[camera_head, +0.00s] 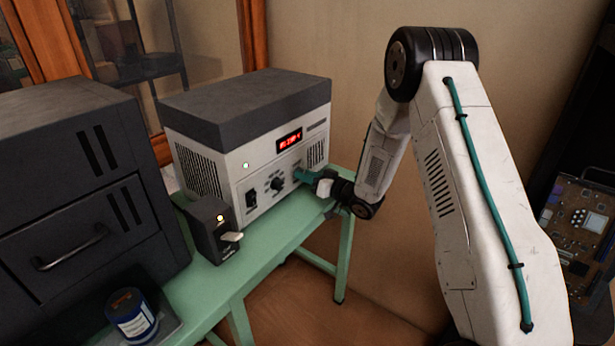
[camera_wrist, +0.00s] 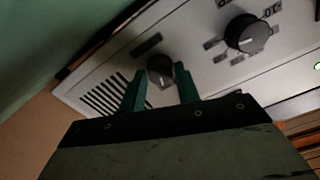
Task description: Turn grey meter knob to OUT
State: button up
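The meter (camera_head: 255,150) is a light box with a dark grey top and a lit red display (camera_head: 289,140), standing on the green table. In the wrist view, a small dark knob (camera_wrist: 161,69) sits between the tips of my gripper (camera_wrist: 161,82). The two teal fingers stand apart, with gaps visible beside the knob. A larger dark knob (camera_wrist: 246,33) with small labels around it is to the right, clear of the fingers. It also shows in the head view (camera_head: 277,184). My gripper (camera_head: 306,176) hides the small knob there. I cannot read the labels.
A dark box with a lit lamp (camera_head: 211,229) stands in front of the meter's left side. A dark cabinet with a handle (camera_head: 75,190) fills the left. A blue-labelled jar (camera_head: 132,316) is at the front left. The green table (camera_head: 265,250) is bare before the meter.

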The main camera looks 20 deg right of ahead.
jog(key=c, duration=0.5)
jog(key=shift+n, duration=0.4)
jog(key=n, duration=0.3)
jog(key=shift+n, duration=2)
jog(key=o, duration=1)
